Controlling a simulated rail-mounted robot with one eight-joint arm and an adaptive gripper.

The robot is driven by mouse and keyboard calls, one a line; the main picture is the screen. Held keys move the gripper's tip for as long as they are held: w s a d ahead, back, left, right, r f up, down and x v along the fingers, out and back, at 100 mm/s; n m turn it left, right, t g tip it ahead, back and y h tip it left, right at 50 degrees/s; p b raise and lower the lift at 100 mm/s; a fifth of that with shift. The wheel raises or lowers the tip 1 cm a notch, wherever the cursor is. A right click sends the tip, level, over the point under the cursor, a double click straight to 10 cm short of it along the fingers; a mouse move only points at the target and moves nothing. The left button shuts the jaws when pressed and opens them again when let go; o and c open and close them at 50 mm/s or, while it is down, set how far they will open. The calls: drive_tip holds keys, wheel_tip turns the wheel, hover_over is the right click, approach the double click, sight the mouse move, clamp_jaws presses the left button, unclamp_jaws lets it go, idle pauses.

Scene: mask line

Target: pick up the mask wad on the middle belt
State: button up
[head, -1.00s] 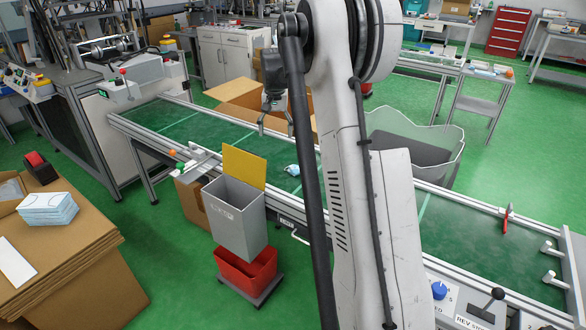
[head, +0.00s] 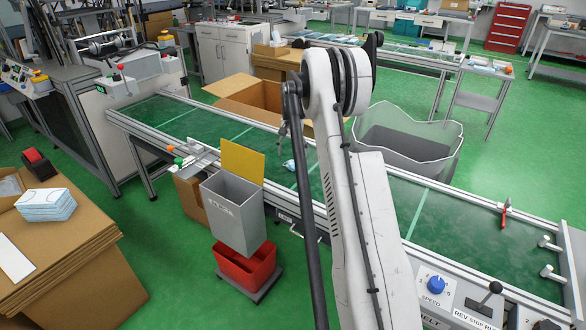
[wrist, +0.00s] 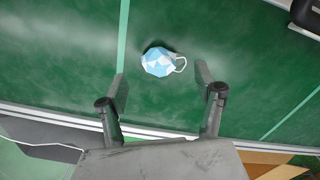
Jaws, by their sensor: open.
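The mask wad is a crumpled light-blue and white mask with a white ear loop. It lies on the green middle belt (head: 375,205), where the head view shows it as a small blue-white spot (head: 289,166) left of my arm. In the wrist view the mask wad (wrist: 159,62) lies just beyond my gripper (wrist: 161,82), roughly midway between the two fingers. My gripper is open, with nothing between its fingers. In the head view my arm hides most of the gripper. I cannot tell how high the fingertips are above the belt.
A grey bin (head: 233,217) with a yellow flap stands at the belt's near side, above a red bin (head: 245,268). A translucent tub (head: 452,135) and an open cardboard box (head: 235,92) stand behind the belt. The belt around the wad is clear.

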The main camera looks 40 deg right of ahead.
sight(293, 161)
drive_tip(key=shift+d+f+b, duration=0.2)
drive_tip(key=shift+f+b, duration=0.8)
drive_tip(key=shift+f, duration=2.15)
drive_tip(key=shift+c, duration=0.2)
drive_tip(key=c, duration=0.7)
drive_tip(key=shift+c, duration=0.2)
